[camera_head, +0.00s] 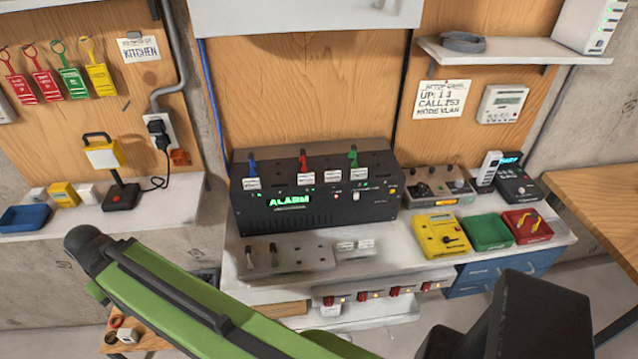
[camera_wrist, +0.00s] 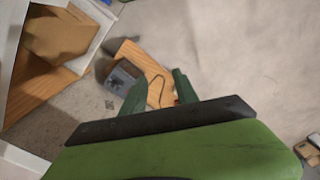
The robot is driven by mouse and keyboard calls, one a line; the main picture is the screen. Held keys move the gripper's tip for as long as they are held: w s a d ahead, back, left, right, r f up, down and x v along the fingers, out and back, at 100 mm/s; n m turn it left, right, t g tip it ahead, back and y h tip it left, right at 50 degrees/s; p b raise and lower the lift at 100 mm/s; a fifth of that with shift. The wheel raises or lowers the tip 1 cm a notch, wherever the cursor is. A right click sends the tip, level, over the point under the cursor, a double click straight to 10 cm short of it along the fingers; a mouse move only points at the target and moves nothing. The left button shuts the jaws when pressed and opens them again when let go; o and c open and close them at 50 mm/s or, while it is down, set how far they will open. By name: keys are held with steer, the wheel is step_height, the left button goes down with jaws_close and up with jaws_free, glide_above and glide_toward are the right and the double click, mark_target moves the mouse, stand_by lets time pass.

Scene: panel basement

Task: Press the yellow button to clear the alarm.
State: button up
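A black alarm unit (camera_head: 262,217) stands on the white bench in the head view. Its display (camera_head: 289,200) glows green with the word ALARM. A small yellow button (camera_head: 393,190) is at the right end of its front panel, with a red button (camera_head: 336,196) and a white knob (camera_head: 356,196) to its left. My gripper shows in the wrist view, its two green fingertips (camera_wrist: 158,90) apart with nothing held between them. It points down toward the floor area, and the alarm unit is not recognisable there. My green arm crosses the front of the head view, below the unit.
Blue, red and green-handled plugs stand on top of the unit. A grey control box (camera_head: 438,187), yellow meter (camera_head: 441,236), green tray (camera_head: 487,231) and red tray (camera_head: 528,226) are to its right. A grey plate (camera_head: 290,254) lies in front. A shelf (camera_head: 515,51) overhangs the right.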

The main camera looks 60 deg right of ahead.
jaws_close()
stand_by(1.1)
